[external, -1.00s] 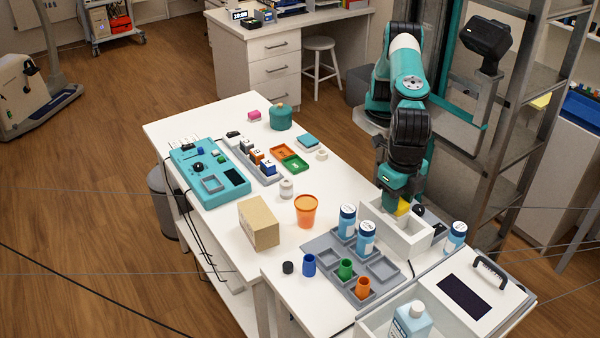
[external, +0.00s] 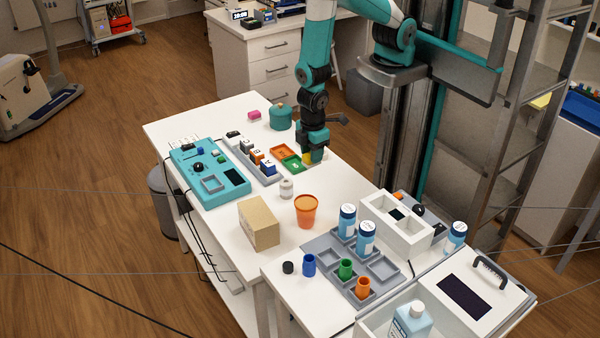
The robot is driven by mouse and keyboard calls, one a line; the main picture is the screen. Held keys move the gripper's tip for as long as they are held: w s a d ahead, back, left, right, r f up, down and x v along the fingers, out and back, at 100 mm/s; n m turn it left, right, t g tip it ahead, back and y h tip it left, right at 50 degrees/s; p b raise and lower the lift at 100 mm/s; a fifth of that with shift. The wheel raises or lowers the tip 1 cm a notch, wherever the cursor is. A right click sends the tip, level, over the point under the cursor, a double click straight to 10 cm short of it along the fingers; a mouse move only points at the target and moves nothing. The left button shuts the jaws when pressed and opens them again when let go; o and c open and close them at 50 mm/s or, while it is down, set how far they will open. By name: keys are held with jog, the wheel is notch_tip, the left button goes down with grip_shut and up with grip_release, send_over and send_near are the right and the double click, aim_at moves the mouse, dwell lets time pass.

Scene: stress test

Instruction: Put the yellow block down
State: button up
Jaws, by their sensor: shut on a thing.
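My gripper (external: 314,158) is at the far right part of the white table, pointing down. It is shut on the yellow block (external: 321,156), of which only a small part shows at the fingertips. The block is low, just right of the green tray (external: 292,164). Whether it touches the table is hard to tell. The teal pad and the small white round thing seen here before are hidden behind my gripper.
An orange tray (external: 283,150) lies beside the green one. A teal pot (external: 281,117), a white jar (external: 286,188), an orange cup (external: 307,210) and a cardboard box (external: 259,224) stand nearby. The white divided box (external: 407,236) is at the right.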

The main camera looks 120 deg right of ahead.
jog(key=s+d+r+m+p, duration=0.35)
jog(key=s+d, duration=0.25)
jog(key=s, duration=0.3)
jog(key=shift+m, duration=0.65)
jog(key=f+b, duration=0.3)
jog(key=f, duration=0.2)
jog(key=f+b, duration=0.3)
jog(key=f, duration=0.2)
jog(key=f+b, duration=0.3)
jog(key=f, duration=0.2)
jog(key=shift+s+a+f, duration=0.1)
jog(key=shift+s+a, duration=0.05)
jog(key=shift+s, duration=0.25)
jog(key=shift+f, duration=2.1)
jog(key=shift+f, duration=0.2)
jog(key=o, duration=0.9)
jog(key=shift+r, duration=0.1)
